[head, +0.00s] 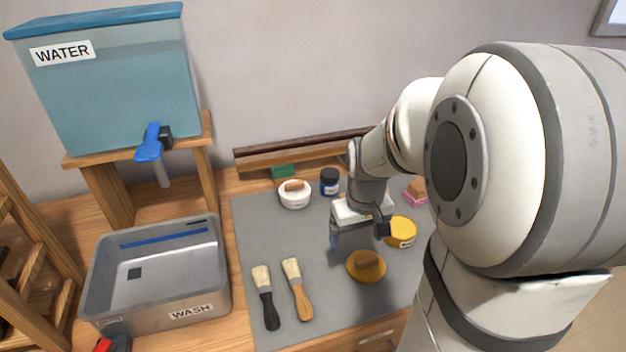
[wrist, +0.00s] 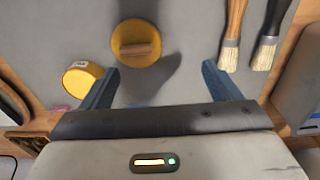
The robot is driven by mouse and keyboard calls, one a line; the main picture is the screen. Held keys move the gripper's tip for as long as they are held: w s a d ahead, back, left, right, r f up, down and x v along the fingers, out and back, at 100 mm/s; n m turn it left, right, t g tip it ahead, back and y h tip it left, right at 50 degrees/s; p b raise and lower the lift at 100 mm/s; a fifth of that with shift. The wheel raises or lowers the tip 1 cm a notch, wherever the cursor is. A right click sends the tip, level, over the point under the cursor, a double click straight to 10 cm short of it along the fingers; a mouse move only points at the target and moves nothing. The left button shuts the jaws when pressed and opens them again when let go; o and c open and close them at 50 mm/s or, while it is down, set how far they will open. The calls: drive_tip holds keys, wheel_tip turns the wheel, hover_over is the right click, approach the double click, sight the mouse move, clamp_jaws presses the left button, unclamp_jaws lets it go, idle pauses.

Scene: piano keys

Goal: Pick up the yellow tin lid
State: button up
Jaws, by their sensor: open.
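The yellow tin lid (head: 367,267) is a round yellow disc with a brown wooden handle block on top. It lies flat on the grey mat, in front of my gripper (head: 360,236). In the wrist view the lid (wrist: 134,42) is at the upper middle, beyond the fingertips and a little left of the middle of the gap. My gripper (wrist: 157,82) is open and empty above the mat, apart from the lid. A yellow tin (head: 402,232) stands behind and right of the lid; it also shows in the wrist view (wrist: 82,78).
Two brushes (head: 297,290) lie left of the lid on the grey mat (head: 250,225). A white tub (head: 294,193) and a dark blue jar (head: 330,181) stand behind. A metal wash basin (head: 155,270) and a water tank (head: 115,85) are at the left.

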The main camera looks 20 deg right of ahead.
sight(367, 258)
drive_tip(key=o, duration=0.3)
drive_tip(key=shift+g, duration=0.4)
drive_tip(key=w+d+f, duration=0.2)
drive_tip(key=d+f, duration=0.1)
drive_tip(key=w+d+f, duration=0.1)
drive_tip(key=d+f, duration=0.1)
drive_tip(key=shift+w+f, duration=0.15)
drive_tip(key=shift+d+f, duration=0.1)
drive_tip(key=shift+f, duration=0.25)
drive_tip(key=f, duration=0.7)
drive_tip(key=shift+s+f, duration=0.1)
drive_tip(key=shift+s, duration=0.2)
drive_tip(key=c, duration=0.7)
drive_tip(key=shift+o, duration=0.2)
